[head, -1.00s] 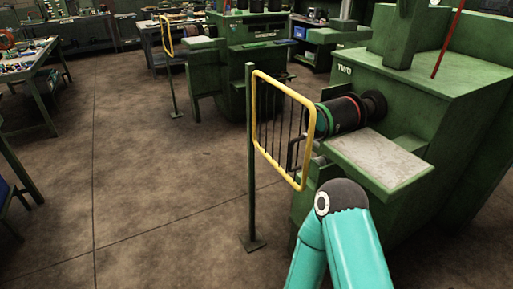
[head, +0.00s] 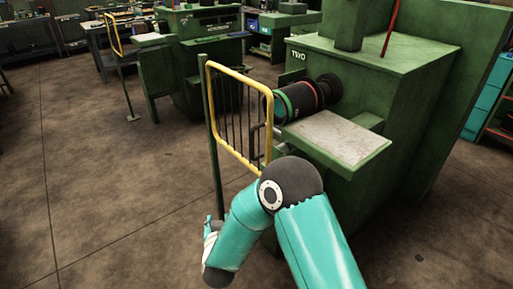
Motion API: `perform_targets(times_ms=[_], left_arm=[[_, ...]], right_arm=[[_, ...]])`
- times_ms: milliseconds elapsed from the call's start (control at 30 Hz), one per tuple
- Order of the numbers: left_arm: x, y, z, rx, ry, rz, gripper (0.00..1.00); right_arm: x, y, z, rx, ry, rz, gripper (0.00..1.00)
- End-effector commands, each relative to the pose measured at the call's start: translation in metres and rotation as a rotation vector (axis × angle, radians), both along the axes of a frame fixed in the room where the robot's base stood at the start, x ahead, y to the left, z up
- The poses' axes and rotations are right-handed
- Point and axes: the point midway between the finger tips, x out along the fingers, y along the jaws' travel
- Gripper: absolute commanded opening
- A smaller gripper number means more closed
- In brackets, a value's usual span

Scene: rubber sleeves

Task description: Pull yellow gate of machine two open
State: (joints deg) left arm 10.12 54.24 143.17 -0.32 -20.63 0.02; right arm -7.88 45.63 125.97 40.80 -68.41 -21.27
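The yellow gate (head: 243,72) of machine two is a yellow frame with dark bars. It hangs from a green post (head: 214,160) at its left and stands across the front of the roller end. Machine two (head: 385,65) is the green machine marked TWO. My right arm's elbow covers the gate's lower right corner. My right gripper (head: 209,229) is low, at the foot of the post, apart from the yellow frame. It is small and partly hidden by my wrist, so its fingers are unclear. My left gripper is out of view.
A dark roller with green and red rings (head: 295,100) sticks out of machine two behind the gate. A grey-topped shelf (head: 335,137) juts out beside it. Another green machine (head: 195,55) with its own yellow gate (head: 112,34) stands behind. The floor at left is clear.

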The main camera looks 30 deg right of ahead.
Motion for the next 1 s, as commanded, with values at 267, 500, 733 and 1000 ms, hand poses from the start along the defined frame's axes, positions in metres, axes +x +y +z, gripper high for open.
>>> perform_targets(times_ms=[267, 500, 733, 1000], left_arm=[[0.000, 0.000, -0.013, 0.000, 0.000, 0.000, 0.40], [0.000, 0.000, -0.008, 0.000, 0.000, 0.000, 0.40], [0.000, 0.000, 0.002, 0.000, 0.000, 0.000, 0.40], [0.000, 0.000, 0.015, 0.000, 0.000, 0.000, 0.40]], right_arm=[[-0.002, -0.046, 0.134, -0.275, -0.292, -0.397, 0.39], [0.000, -0.065, 0.150, -0.310, -0.310, -0.460, 0.39], [0.025, -0.098, 0.151, -0.309, -0.309, -0.460, 0.39], [0.062, -0.144, 0.150, -0.309, -0.310, -0.459, 0.39]])
